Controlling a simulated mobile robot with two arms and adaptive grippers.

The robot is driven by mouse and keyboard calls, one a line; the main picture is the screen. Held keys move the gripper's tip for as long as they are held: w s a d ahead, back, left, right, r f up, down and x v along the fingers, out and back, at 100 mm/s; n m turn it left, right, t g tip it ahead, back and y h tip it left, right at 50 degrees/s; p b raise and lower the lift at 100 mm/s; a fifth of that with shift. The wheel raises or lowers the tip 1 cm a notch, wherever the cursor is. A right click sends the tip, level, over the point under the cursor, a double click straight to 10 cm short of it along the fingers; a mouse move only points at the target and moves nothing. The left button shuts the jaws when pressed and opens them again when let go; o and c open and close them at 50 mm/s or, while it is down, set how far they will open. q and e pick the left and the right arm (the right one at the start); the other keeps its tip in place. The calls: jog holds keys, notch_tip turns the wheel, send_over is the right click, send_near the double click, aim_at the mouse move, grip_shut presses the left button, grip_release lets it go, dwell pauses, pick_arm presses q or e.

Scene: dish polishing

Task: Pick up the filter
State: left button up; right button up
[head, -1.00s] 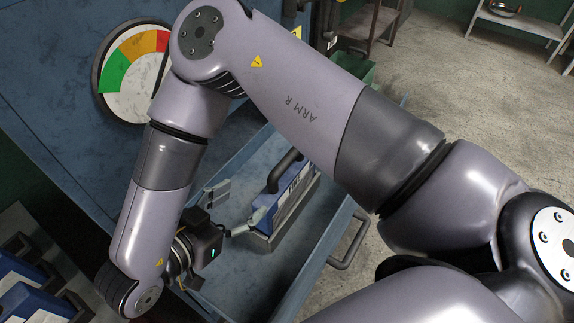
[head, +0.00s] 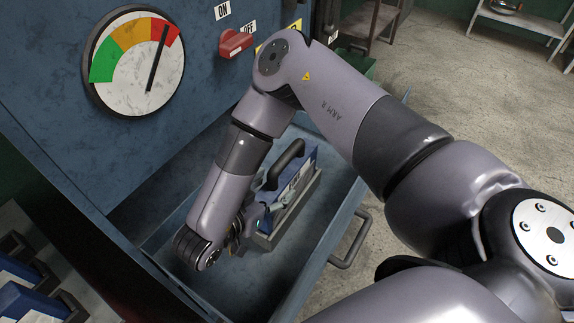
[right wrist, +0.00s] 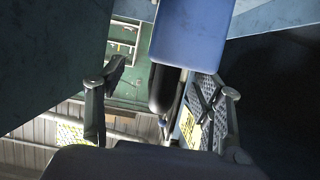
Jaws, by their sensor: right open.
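The filter (head: 303,176), a blue box with a black handle (head: 287,163) and a white label, sits in a grey holder (head: 289,222) inside the open blue drawer. My right gripper (head: 268,210) is at the filter's left side, partly hidden by my own wrist. In the right wrist view the filter's blue body (right wrist: 190,35) and dark handle (right wrist: 160,92) show between the two open fingers of the right gripper (right wrist: 165,85). Whether the fingers touch the handle cannot be told. My left gripper is not in view.
The drawer's right wall (head: 327,225) and outer handle (head: 350,240) are close to the filter. A gauge (head: 125,85) and a red switch (head: 236,43) are on the panel above. More blue boxes (head: 30,300) stand at lower left.

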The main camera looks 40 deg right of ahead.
aim_at(282, 175)
jog(key=shift+w+p+x, duration=0.15)
jog(key=shift+p+x, duration=0.2)
jog(key=shift+x, duration=1.2)
jog(key=shift+w+p+x, duration=0.2)
jog(key=shift+p+x, duration=0.15)
jog(key=shift+x, duration=1.2)
jog(key=shift+a, duration=0.2)
jog(key=shift+c, duration=0.2)
jog(key=shift+a, duration=0.1)
jog(key=shift+c, duration=0.6)
grip_shut()
jog(key=shift+r, duration=0.1)
